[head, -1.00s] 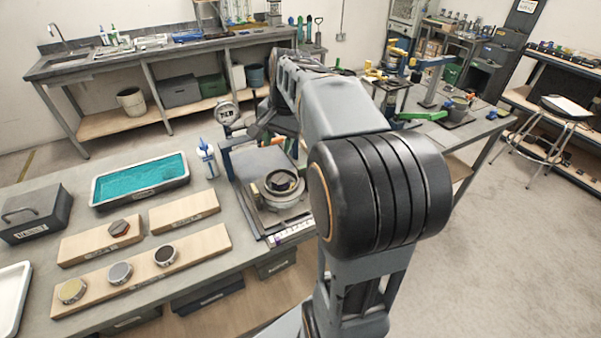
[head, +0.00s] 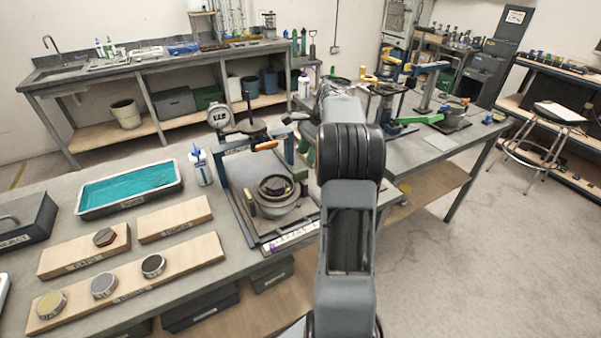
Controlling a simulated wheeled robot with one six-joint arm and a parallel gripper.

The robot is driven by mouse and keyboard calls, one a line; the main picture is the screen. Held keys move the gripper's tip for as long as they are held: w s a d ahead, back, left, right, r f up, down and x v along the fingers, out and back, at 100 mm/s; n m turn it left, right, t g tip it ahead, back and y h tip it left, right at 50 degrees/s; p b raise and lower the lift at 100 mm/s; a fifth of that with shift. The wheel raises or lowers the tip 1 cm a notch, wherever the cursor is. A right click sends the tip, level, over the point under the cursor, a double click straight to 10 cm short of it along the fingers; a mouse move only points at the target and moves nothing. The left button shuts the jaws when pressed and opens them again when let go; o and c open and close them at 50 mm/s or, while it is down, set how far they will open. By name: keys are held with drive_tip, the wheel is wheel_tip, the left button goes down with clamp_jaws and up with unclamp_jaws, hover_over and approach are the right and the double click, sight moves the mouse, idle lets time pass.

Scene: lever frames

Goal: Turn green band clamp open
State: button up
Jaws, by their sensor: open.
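A green lever-like part (head: 408,122), which looks like the green band clamp, lies low on a fixture on the right-hand table. It lies roughly level. Its band is too small to make out, so I cannot tell how far it is turned.
On the near bench are a press frame with a round pot (head: 273,197), a teal tray (head: 84,207) and wooden boards (head: 130,282). The floor at right is open; a stool (head: 540,130) stands there.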

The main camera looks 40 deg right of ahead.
sight(301, 170)
drive_tip(key=x, duration=0.6)
drive_tip(key=shift+a+f, duration=0.15)
drive_tip(key=shift+f, duration=0.2)
drive_tip(key=shift+c, duration=0.2)
clamp_jaws()
